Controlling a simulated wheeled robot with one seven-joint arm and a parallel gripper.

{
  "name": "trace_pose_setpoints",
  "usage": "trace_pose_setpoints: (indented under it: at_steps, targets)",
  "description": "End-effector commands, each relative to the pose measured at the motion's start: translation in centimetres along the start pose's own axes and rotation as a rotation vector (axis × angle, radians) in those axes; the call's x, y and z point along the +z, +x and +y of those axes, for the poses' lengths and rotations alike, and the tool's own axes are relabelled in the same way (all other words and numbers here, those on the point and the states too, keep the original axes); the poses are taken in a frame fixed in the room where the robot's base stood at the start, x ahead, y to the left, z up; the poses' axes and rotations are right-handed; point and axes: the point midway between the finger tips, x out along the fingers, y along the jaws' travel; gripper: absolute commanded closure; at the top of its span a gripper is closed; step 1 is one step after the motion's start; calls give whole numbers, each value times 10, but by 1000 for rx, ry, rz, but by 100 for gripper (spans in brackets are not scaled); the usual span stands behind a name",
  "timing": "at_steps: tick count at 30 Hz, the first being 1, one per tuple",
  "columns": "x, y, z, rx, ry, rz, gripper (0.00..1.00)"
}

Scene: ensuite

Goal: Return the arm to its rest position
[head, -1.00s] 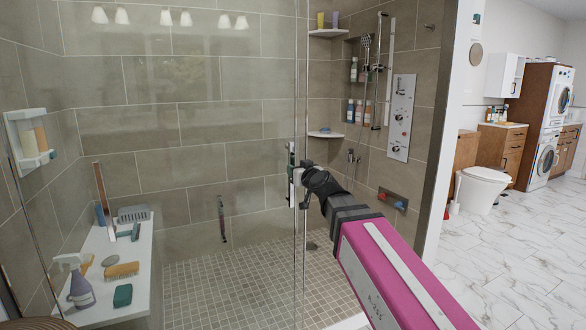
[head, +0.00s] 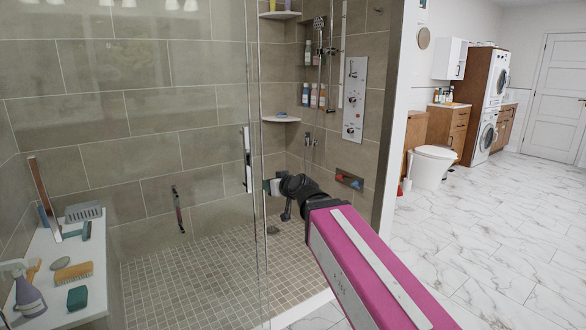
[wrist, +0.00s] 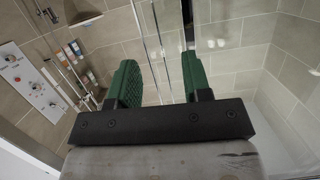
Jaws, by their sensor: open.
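My gripper (wrist: 157,82) shows in the wrist view with its two green fingers wide apart and nothing between them. In the head view my gripper (head: 270,186) is small and partly hidden by my dark wrist and pink arm, which reach in from the lower right. It is at the edge of the glass shower door (head: 205,120), to the right of the door's upright handle (head: 247,160) and apart from it in the picture. The exact gap to the glass cannot be told.
A white bench (head: 65,265) at the left bears a spray bottle (head: 27,290), a brush (head: 73,272) and a green block (head: 77,298). A shower panel (head: 354,98) and corner shelf (head: 281,119) are behind. A toilet (head: 433,166) stands right; the marble floor (head: 500,235) there is clear.

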Motion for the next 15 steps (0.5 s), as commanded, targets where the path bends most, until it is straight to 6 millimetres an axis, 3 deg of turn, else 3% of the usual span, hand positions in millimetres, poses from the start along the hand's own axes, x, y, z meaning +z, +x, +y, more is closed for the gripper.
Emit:
trace_pose_setpoints:
  at_steps: [1,8,15]
  targets:
    - [30,1,16,8,18,-77,55]
    - [152,-16,73,66,131,-425,55]
    - [276,-67,127,194,288,-797,55]
